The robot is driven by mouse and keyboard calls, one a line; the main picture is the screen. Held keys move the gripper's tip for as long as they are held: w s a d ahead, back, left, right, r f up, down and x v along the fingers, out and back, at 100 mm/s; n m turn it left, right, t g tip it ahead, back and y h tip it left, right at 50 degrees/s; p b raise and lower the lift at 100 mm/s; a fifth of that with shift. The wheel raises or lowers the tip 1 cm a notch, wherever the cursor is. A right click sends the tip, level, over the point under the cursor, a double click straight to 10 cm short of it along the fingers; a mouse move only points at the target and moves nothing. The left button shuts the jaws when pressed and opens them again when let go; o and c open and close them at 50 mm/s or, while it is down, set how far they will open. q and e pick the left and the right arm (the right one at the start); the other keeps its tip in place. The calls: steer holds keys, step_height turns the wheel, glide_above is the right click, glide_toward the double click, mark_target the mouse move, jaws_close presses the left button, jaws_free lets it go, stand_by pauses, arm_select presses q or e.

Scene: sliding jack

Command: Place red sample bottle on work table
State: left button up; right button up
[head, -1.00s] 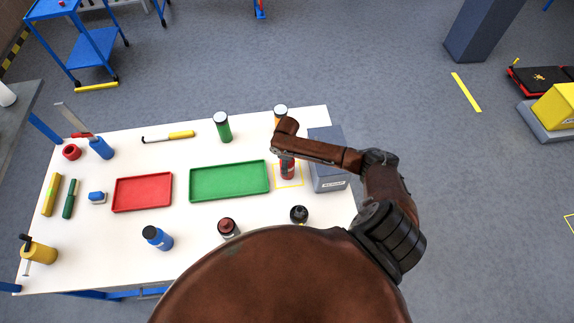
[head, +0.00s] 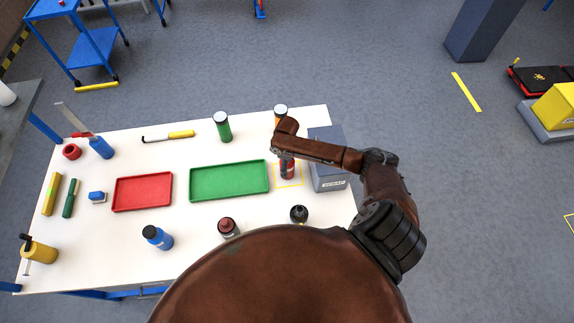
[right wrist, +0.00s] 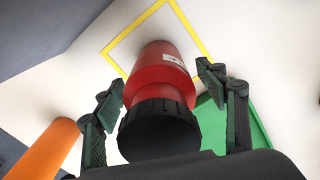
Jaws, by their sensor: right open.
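The red sample bottle (head: 288,170) stands upright on the white work table (head: 190,235), within a yellow outlined square (head: 299,183). In the right wrist view the bottle (right wrist: 160,72) shows its black cap towards the camera and a small white label. My right gripper (right wrist: 160,88) is open, with one finger on each side of the bottle. Space shows between the right-hand finger and the bottle; whether the left-hand finger touches it I cannot tell. In the head view my right arm hides most of that gripper. My left gripper is not in view.
A grey scrap box (head: 329,172) stands close right of the bottle. A green tray (head: 230,198) lies to its left, with a red tray (head: 142,207) further left. An orange cylinder (right wrist: 45,150) is near the gripper. A black-topped bottle (head: 299,214) stands nearer the front.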

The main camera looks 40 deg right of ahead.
step_height(320, 180, up, 12)
stand_by(0.4)
stand_by(0.4)
